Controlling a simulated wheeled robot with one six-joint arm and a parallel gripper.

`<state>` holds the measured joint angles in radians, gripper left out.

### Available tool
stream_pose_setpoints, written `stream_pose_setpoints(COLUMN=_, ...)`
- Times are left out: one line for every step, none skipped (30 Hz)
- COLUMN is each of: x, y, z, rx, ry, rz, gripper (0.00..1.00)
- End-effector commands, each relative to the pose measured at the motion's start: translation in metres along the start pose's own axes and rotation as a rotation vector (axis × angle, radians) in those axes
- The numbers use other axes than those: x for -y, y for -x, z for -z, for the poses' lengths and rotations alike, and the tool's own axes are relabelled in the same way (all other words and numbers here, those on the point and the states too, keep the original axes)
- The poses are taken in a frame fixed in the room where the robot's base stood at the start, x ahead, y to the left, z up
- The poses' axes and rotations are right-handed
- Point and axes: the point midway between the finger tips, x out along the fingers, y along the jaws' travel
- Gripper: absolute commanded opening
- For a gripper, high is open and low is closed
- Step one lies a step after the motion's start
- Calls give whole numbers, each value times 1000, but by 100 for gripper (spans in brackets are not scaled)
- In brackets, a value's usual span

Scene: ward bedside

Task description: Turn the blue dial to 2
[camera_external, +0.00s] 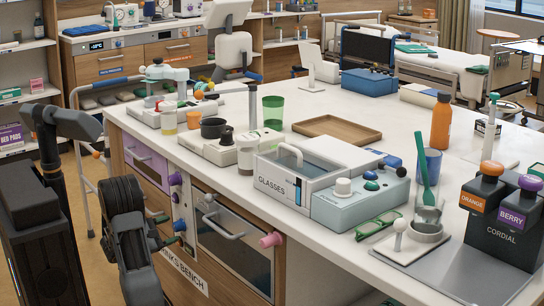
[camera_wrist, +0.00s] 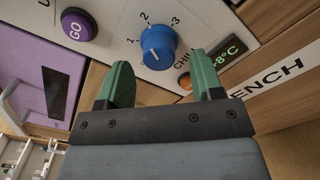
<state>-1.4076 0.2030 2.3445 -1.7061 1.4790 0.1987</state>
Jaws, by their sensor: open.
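The blue dial (camera_wrist: 158,47) is on the white front panel of the bench, with the numerals 1, 2 and 3 around its upper side in the wrist view. A pale mark shows on its face, but I cannot tell exactly which numeral it points to. The dial also shows on the bench front in the external view (camera_external: 180,226). My gripper (camera_wrist: 162,72) is open, with its two green fingers pointing toward the panel. The dial appears between and just beyond the fingertips. Nothing is held, and contact with the dial cannot be made out.
A purple GO button (camera_wrist: 78,27) lies left of the dial. A lit temperature display (camera_wrist: 222,52) and an orange knob (camera_wrist: 185,81) lie right of it.

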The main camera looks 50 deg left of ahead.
Motion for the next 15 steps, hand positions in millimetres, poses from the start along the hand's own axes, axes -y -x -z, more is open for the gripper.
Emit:
stream_pose_setpoints(x=-4, y=12, z=-1, rx=-5, ry=3, rz=-6, gripper=60)
stream_pose_setpoints(x=-4, y=18, z=-1, rx=-6, ry=4, rz=-5, gripper=60)
stream_pose_setpoints(x=-4, y=26, z=-2, rx=-5, ry=4, rz=-5, gripper=60)
stream_pose_setpoints(x=-4, y=33, z=-2, rx=-5, ry=4, rz=-6, gripper=60)
stream_pose_setpoints(x=-4, y=39, z=-1, rx=-5, ry=3, rz=-5, gripper=60)
stream_pose_setpoints(x=-4, y=48, z=-1, rx=-5, ry=3, rz=-6, gripper=60)
stream_pose_setpoints(x=-3, y=54, z=-1, rx=-5, ry=3, rz=-5, gripper=60)
stream_pose_setpoints(x=-3, y=60, z=-2, rx=-5, ry=3, rz=-6, gripper=60)
stream_pose_setpoints(x=-3, y=67, z=-1, rx=-4, ry=3, rz=-6, gripper=60)
stream_pose_setpoints(x=-3, y=72, z=-1, rx=-5, ry=3, rz=-5, gripper=60)
stream_pose_setpoints(x=-3, y=77, z=-1, rx=-4, ry=3, rz=-5, gripper=60)
stream_pose_setpoints(x=-2, y=83, z=-1, rx=-3, ry=3, rz=-4, gripper=60)
stream_pose_setpoints(x=-2, y=88, z=-1, rx=-3, ry=3, rz=-5, gripper=60)
stream_pose_setpoints(x=-2, y=91, z=-1, rx=-3, ry=3, rz=-4, gripper=60)
stream_pose_setpoints(x=-2, y=96, z=0, rx=-3, ry=2, rz=-3, gripper=60)
